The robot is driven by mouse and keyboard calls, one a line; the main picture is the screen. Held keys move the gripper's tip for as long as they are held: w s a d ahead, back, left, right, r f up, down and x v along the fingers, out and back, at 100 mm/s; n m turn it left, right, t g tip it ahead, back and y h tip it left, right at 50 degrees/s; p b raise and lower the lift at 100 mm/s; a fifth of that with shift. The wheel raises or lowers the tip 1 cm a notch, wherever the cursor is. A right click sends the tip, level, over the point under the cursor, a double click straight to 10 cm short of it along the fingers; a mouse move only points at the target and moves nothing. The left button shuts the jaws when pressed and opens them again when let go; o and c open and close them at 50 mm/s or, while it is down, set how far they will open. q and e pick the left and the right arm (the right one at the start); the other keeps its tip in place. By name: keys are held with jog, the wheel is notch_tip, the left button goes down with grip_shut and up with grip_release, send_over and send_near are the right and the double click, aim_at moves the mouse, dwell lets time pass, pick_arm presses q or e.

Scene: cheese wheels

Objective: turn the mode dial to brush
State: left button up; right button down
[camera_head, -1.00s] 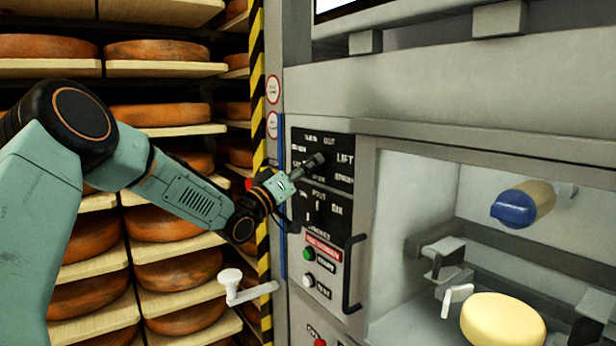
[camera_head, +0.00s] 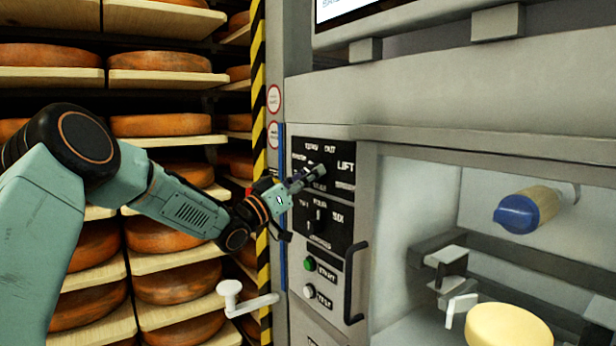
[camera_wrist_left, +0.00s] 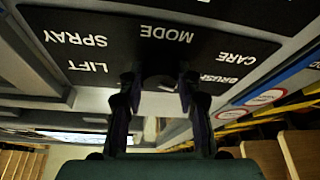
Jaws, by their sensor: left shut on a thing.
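The mode dial (camera_wrist_left: 160,82) is a black knob on a black panel (camera_wrist_left: 65,22). In the left wrist view the panel's words read upside down: MODE above the knob, LIFT and SPRAY at left, BRUSH and CARE at right. My left gripper (camera_head: 312,174) reaches the upper part of the panel from the left in the head view. Its two dark fingers stand on either side of the knob in the left wrist view (camera_wrist_left: 158,92) and are shut on it. The fingers mostly hide the knob in the head view, and I cannot tell where its pointer stands. My right gripper is not in view.
Below is a second dial (camera_head: 318,220), then a green button (camera_head: 309,264), a white button (camera_head: 309,291) and a dark handle (camera_head: 354,285). A white crank (camera_head: 232,292) juts out lower left. Cheese shelves fill the left; an open bay with a cheese wheel (camera_head: 505,330) is at right.

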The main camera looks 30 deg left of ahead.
pick_arm(q)
jog(key=o, duration=1.1)
jog(key=shift+o, duration=0.2)
jog(key=v, duration=0.7)
jog(key=shift+s, duration=0.2)
jog(key=shift+f, duration=0.1)
jog(key=shift+s, duration=0.1)
